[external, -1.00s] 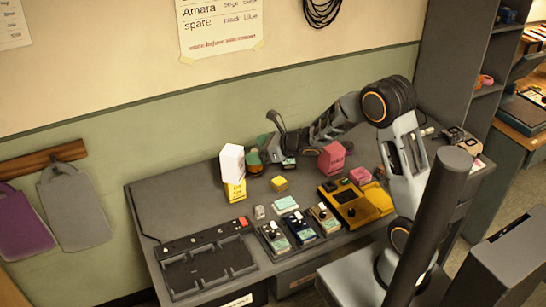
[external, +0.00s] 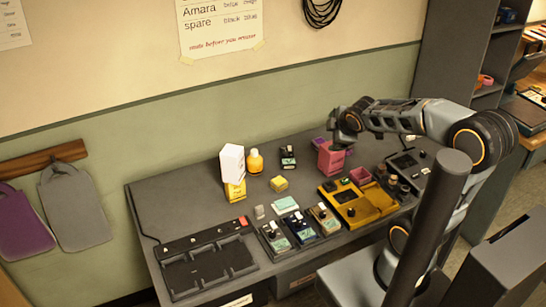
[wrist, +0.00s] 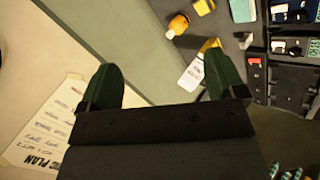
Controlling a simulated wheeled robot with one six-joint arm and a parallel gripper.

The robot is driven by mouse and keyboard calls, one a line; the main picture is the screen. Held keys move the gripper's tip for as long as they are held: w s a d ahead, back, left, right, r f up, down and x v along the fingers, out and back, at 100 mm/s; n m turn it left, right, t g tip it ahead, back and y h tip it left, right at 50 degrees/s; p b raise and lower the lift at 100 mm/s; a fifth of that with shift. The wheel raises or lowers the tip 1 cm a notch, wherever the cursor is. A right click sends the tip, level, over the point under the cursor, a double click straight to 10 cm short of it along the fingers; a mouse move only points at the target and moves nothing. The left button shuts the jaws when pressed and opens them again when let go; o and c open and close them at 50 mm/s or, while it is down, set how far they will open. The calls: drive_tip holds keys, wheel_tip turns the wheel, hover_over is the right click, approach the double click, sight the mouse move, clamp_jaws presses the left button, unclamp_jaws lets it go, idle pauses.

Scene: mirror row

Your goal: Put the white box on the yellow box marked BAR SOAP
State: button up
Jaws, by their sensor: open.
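The white box (external: 232,163) stands upright on top of the yellow box (external: 235,191) at the back left of the workbench, and nothing holds it. The white box also shows in the wrist view (wrist: 191,74), with part of the yellow box (wrist: 211,44) beyond it. The lettering on the yellow box is too small to read. My gripper (wrist: 162,82) is open with its green fingertips wide apart and nothing between them. In the external view it is well right of both boxes, raised near the pink box (external: 331,158); its fingertips are hard to make out there.
An orange bottle (external: 255,161) stands just right of the white box. A small yellow block (external: 279,184), several pedals and a large yellow pedal unit (external: 352,204) cover the middle. A black tray (external: 207,265) lies at the front left.

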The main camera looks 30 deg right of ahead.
drive_tip(key=s+m+g+y, duration=0.1)
drive_tip(key=s+m+g, duration=0.3)
drive_tip(key=s+m, duration=0.8)
drive_tip(key=shift+s+a+f+m, duration=0.2)
drive_tip(key=shift+s+a+m, duration=0.2)
drive_tip(key=shift+m, duration=0.2)
